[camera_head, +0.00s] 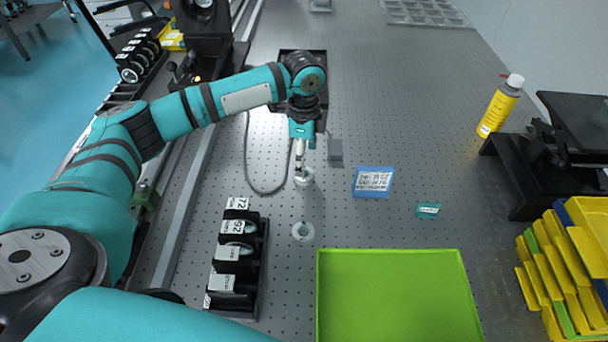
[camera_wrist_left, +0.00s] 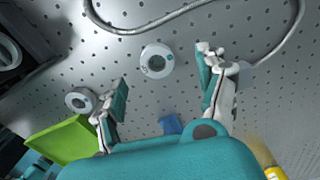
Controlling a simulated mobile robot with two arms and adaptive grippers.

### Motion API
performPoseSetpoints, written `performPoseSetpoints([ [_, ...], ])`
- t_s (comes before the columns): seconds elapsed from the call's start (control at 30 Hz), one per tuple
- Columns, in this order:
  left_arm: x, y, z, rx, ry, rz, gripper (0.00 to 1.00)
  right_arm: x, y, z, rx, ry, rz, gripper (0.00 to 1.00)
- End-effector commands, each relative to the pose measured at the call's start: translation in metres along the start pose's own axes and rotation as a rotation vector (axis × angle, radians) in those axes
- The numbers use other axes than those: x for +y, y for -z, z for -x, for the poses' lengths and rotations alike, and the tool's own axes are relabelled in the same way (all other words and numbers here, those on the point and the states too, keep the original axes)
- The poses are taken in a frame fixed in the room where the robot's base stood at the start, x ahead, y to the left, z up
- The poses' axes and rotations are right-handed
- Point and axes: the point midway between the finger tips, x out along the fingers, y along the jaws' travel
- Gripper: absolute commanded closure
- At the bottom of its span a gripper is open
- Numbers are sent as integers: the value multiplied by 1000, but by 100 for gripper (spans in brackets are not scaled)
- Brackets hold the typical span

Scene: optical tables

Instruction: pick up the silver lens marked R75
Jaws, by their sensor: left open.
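Two silver ring-shaped lenses lie flat on the perforated table. One lens (camera_head: 304,177) is right below my left gripper (camera_head: 303,168); in the left wrist view this lens (camera_wrist_left: 157,61) shows in the space ahead of the fingers. The second lens (camera_head: 303,231) lies closer to the green tray and shows beside the left-hand finger in the wrist view (camera_wrist_left: 80,100). My left gripper (camera_wrist_left: 163,88) is open and empty, pointing down. I cannot read an R75 mark on either ring. My right gripper is out of view.
A black rack (camera_head: 240,262) of labelled lenses stands left of the second lens. A green tray (camera_head: 400,255) is at the front. A blue label card (camera_head: 373,182), a small teal card (camera_head: 428,210) and a grey cable (camera_head: 247,165) lie around. A yellow spray can (camera_head: 500,107) stands right.

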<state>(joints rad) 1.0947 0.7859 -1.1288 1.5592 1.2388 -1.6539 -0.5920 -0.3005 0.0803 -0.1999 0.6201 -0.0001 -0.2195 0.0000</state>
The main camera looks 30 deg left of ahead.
Motion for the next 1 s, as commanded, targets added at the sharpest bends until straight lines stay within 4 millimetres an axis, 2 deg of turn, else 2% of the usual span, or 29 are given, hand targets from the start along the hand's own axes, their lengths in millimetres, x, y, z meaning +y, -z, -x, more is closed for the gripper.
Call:
performPoseSetpoints([
  [0.4,5,2,-49,-1,-1,-1,26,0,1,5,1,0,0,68],
  [0.67,5,2,-53,-1,1,-1,26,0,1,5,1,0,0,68],
  [0.77,5,2,-53,-1,1,-1,36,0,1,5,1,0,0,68],
  [1.0,5,2,-52,-1,0,-1,68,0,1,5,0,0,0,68],
])
